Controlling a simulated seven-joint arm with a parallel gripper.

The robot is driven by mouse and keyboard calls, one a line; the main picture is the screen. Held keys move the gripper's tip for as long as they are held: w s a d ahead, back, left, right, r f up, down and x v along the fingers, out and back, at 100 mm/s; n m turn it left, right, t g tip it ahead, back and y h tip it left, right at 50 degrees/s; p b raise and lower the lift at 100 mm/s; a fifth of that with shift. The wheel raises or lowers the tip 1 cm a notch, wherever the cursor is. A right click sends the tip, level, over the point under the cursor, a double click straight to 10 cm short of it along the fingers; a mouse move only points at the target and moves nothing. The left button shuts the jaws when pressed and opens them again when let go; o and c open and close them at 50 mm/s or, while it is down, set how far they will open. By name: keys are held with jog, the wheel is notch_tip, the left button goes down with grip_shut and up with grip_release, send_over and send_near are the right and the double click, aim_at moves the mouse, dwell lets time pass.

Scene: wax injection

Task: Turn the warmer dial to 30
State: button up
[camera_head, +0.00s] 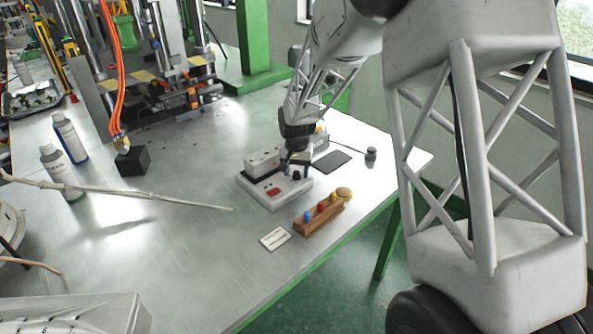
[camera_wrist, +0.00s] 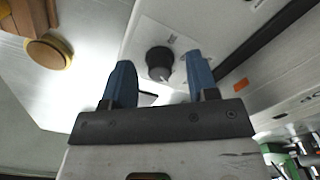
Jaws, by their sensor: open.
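The warmer (camera_head: 256,188) is a pale grey box on a flat base with a red switch, standing on the metal table. My gripper (camera_head: 296,170) is over the right part of its base and hides the dial in the head view. In the wrist view the warmer dial (camera_wrist: 159,57) is a round black knob on the pale panel. My gripper (camera_wrist: 160,72) shows there with two blue fingers, open and empty. The dial appears between the fingertips, with gaps on both sides; I cannot tell how far it is below them. The dial's scale numbers are not readable.
A wooden rack (camera_head: 318,215) with coloured tools stands right beside the warmer, and a small white card (camera_head: 274,238) lies in front. A dark mat (camera_head: 333,161) and small dark cylinder (camera_head: 371,153) are behind. A black block (camera_head: 132,160) and bottles stand to the left.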

jog(key=c, duration=0.9)
